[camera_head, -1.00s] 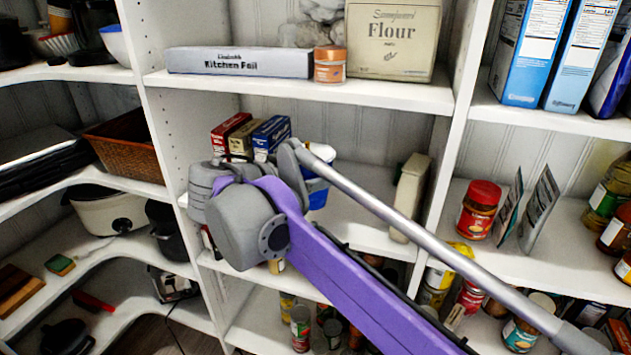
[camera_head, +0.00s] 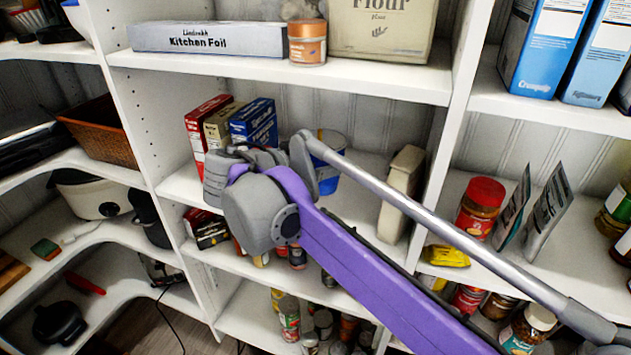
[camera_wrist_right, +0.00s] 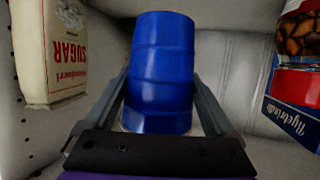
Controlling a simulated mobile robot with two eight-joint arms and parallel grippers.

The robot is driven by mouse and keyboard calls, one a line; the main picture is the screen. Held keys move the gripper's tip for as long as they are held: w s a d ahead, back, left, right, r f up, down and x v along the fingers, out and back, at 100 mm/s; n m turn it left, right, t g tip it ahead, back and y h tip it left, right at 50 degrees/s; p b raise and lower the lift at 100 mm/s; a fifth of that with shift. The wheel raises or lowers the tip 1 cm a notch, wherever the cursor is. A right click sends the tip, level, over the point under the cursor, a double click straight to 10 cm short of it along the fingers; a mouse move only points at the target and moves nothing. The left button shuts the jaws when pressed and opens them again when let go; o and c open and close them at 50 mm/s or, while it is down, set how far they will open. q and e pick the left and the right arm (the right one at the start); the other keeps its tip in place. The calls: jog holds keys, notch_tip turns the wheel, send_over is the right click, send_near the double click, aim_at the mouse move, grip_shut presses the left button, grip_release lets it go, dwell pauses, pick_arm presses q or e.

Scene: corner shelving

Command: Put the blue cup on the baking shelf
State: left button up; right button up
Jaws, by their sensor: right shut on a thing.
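The blue cup (camera_wrist_right: 162,70) fills the middle of the right wrist view, with a finger of my right gripper (camera_wrist_right: 160,80) on each side. The gripper is shut on it. In the head view, part of the blue cup (camera_head: 328,182) shows behind my right wrist, inside the middle bay. It is over the shelf (camera_head: 350,207) that holds small boxes and a sugar bag. My wrist hides its lower part, so I cannot tell whether it touches the board. My left gripper is not in view.
A sugar bag (camera_head: 401,190) stands right of the cup, and small boxes (camera_head: 254,123) stand to its left. Jars and cans crowd the shelf below. Upright dividers flank the bay.

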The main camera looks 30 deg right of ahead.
aim_at(323, 184)
jog(key=shift+f, duration=2.95)
jog(key=shift+f, duration=0.15)
jog(key=o, duration=1)
jog(key=shift+r, duration=0.25)
jog(key=v, duration=1.2)
jog(key=shift+f, duration=0.1)
